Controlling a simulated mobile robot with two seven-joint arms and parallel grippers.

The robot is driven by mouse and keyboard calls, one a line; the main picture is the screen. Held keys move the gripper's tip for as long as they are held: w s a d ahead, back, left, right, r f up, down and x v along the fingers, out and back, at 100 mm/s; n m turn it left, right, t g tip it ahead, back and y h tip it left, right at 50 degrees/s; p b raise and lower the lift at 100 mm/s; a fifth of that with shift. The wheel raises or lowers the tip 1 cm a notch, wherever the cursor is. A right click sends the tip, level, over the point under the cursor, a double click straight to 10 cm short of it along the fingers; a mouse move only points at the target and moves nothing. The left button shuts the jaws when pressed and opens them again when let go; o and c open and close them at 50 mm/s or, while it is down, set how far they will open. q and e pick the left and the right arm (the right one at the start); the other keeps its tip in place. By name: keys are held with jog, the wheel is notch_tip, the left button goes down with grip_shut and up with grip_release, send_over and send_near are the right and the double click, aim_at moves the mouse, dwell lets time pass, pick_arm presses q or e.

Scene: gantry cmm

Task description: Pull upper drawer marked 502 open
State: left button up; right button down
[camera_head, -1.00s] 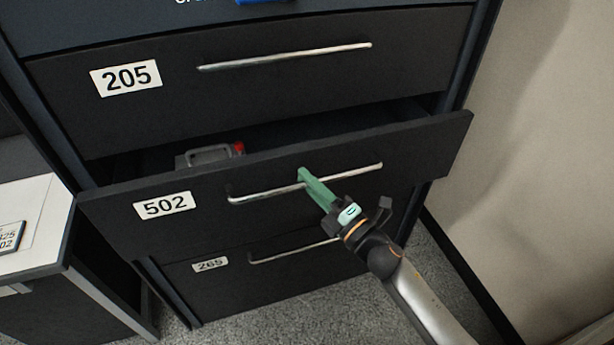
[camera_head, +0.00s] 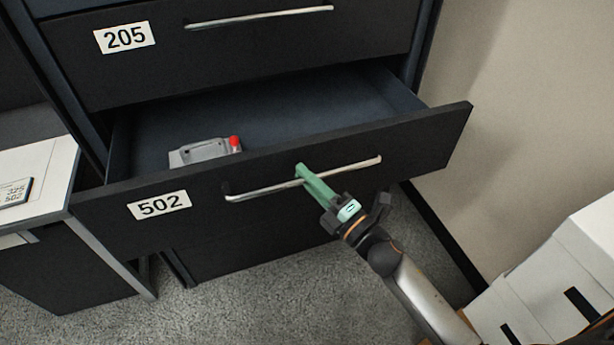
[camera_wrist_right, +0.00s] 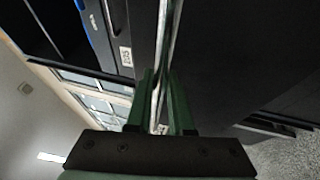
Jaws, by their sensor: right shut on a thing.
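The drawer marked 502 (camera_head: 420,148) is a dark drawer pulled well out of its cabinet. Its white 502 label (camera_head: 159,205) is at the left of its front. Its interior shows, with a grey object with a red part (camera_head: 205,150) inside at the left. In the right wrist view the handle (camera_wrist_right: 167,45) runs between the two green fingers (camera_wrist_right: 162,100). My left gripper is not in view.
The closed drawer marked 205 (camera_head: 230,50) is above. A white-topped desk (camera_head: 50,165) with a small number plate (camera_head: 14,192) stands at the left. White boxes (camera_head: 540,285) stand at the lower right by the wall (camera_head: 530,120). Grey carpet (camera_head: 270,300) lies below.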

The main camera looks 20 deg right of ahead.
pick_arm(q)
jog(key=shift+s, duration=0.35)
pick_arm(e)
jog(key=shift+s, duration=0.3)
jog(key=c, duration=0.8)
grip_release()
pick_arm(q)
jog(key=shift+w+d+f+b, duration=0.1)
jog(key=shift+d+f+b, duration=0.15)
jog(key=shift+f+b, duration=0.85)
pick_arm(e)
jog(key=v, duration=1.2)
jog(key=shift+s+d, duration=0.2)
jog(key=shift+s, duration=0.05)
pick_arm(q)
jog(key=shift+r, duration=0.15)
